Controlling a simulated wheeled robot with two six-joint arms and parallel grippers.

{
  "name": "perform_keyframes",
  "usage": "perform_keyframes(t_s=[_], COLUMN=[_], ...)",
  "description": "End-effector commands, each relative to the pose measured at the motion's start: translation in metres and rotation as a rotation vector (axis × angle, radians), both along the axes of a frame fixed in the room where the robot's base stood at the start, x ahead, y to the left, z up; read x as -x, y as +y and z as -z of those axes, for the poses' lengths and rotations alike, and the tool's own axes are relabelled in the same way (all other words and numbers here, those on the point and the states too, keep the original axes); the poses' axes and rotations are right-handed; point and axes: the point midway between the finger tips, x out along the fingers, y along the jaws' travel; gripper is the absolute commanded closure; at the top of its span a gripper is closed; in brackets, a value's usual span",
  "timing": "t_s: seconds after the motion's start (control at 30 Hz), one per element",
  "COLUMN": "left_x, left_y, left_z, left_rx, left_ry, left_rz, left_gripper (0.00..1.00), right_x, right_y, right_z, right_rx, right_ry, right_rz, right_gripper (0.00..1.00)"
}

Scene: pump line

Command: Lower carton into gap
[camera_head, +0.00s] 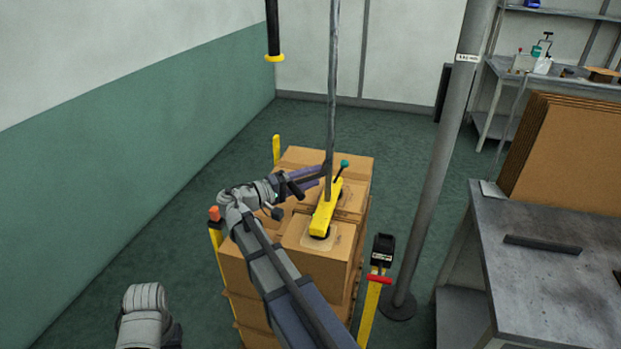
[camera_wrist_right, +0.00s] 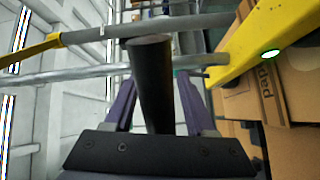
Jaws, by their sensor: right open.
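A yellow lifter bar (camera_head: 325,211) hangs from a grey vertical pole over the stack; its dark pads are over the top of a brown carton (camera_head: 322,262). Whether the pads grip it, I cannot tell. A stack of cartons (camera_head: 318,156) lies around and below it; no clear gap shows. My right gripper (camera_head: 321,172) is just left of the pole. In the right wrist view its purple fingers (camera_wrist_right: 155,92) are open on either side of a dark round bar (camera_wrist_right: 152,85); contact is unclear. The yellow bar (camera_wrist_right: 262,40) shows a green light there.
Yellow posts (camera_head: 276,150) stand around the stack; one at the front right carries a black box (camera_head: 383,248). A grey column (camera_head: 443,150) stands to the right. A metal table (camera_head: 560,275) and flat brown boards (camera_head: 570,150) are farther right. Floor at left is clear.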

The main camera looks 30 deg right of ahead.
Motion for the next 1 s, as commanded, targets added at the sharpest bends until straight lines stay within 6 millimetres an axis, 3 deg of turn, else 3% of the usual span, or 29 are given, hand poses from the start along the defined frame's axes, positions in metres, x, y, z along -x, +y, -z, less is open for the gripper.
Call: perform_keyframes(t_s=[0.17,0.6,1.0], left_x=[0.0,0.0,0.0], left_y=[0.0,0.0,0.0], left_z=[0.0,0.0,0.0], left_rx=[0.0,0.0,0.0], left_ry=[0.0,0.0,0.0], left_rz=[0.0,0.0,0.0], left_gripper=[0.5,0.5,0.5], right_x=[-0.001,-0.006,-0.005], right_y=[0.005,0.068,0.078], right_z=[0.0,0.0,0.0], right_rx=[0.0,0.0,0.0], right_ry=[0.0,0.0,0.0], right_rz=[0.0,-0.002,0.0], right_gripper=[0.44,0.44,0.44])
